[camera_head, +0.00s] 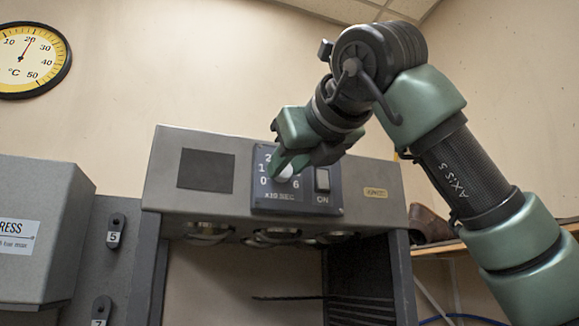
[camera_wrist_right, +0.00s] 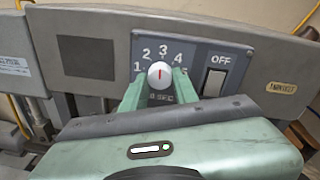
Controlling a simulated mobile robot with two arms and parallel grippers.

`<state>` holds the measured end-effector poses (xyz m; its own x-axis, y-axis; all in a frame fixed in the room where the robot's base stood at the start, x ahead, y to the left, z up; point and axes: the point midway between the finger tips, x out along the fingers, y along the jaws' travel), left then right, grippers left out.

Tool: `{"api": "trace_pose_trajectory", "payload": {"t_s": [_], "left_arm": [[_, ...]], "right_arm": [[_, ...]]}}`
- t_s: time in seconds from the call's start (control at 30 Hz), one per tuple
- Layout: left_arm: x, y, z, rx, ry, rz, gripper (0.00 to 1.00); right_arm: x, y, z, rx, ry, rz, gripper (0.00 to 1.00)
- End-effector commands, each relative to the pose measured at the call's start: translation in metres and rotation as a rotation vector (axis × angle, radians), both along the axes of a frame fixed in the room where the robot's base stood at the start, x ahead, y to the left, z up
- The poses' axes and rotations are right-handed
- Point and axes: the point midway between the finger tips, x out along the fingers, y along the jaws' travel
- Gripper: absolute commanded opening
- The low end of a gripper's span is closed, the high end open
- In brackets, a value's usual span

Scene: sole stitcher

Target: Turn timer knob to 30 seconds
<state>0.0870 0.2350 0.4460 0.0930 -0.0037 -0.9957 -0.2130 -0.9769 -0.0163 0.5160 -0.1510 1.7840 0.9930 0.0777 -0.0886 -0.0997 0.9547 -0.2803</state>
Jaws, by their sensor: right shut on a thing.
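The timer knob (camera_head: 285,174) is white and round, on a dark panel (camera_head: 325,205) on the grey machine's front, with numbers around it and "x10 SEC" below. In the right wrist view the knob (camera_wrist_right: 159,75) has a red line that stands nearly upright, toward the 3. My right gripper (camera_head: 281,166) is shut on the knob; its green fingers (camera_wrist_right: 158,84) sit on either side of it. In the head view the gripper hides some of the numbers. My left gripper is not in view.
The machine's housing (camera_head: 165,190) has an open bay underneath. Another grey machine (camera_head: 40,215) stands at left. A brown shoe (camera_head: 430,222) rests on a shelf at right.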

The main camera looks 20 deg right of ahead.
Motion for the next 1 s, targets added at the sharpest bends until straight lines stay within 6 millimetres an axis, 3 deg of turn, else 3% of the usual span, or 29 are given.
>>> {"api": "trace_pose_trajectory", "payload": {"t_s": [0.67, 0.7, 0.77, 1.0], "left_arm": [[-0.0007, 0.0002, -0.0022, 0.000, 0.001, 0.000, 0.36], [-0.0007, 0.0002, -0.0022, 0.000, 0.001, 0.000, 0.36], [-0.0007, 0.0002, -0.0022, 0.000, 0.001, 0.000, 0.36], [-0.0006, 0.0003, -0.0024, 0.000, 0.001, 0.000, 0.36]], "right_arm": [[-0.0007, -0.0012, 0.0037, 0.064, -0.008, 0.000, 0.00], [-0.0008, -0.0012, 0.0037, 0.064, -0.008, 0.000, 0.37], [-0.0006, -0.0011, 0.0032, 0.064, -0.006, 0.000, 0.51], [-0.0003, -0.0006, 0.0016, 0.062, -0.003, 0.000, 0.51]]}}
